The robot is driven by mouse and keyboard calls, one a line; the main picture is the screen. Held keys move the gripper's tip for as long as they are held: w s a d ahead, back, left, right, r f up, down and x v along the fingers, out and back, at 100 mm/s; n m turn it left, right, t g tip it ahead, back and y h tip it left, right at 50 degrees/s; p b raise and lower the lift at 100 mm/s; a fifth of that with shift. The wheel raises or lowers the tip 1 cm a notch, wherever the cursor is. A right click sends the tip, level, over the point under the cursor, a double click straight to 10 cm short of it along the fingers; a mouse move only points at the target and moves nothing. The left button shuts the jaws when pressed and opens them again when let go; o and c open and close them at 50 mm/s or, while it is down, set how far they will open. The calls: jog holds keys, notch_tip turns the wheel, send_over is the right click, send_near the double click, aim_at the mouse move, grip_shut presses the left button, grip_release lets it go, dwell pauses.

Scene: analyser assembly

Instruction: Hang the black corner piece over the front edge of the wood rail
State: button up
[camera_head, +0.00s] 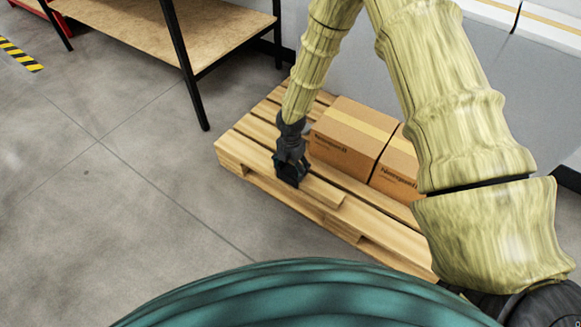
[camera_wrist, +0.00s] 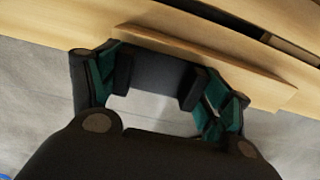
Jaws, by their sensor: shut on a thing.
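My gripper (camera_head: 290,155) points down at the front part of the wooden pallet and is shut on the black corner piece (camera_head: 290,177). In the wrist view the corner piece (camera_wrist: 157,75) is a dark grey plate between the two fingertips (camera_wrist: 156,82). The wood rail (camera_head: 325,192) is a pale strip lying along the pallet top, and its right part shows beyond the gripper. In the wrist view the rail (camera_wrist: 225,77) runs right behind the piece. The piece is at the rail's front edge; I cannot tell whether it touches or hooks over it.
The pallet (camera_head: 232,158) stands on grey floor. Two cardboard boxes (camera_head: 345,133) (camera_head: 397,167) sit on it, behind and to the right of my gripper. A shelf with black legs (camera_head: 185,60) stands at the back left. The floor left of the pallet is clear.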

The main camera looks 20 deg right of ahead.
jog(key=shift+f, duration=0.25)
dwell(0.4)
jog(key=o, duration=1)
jog(key=shift+r, duration=0.1)
jog(key=shift+r+p, duration=3.45)
jog(key=shift+p, duration=0.3)
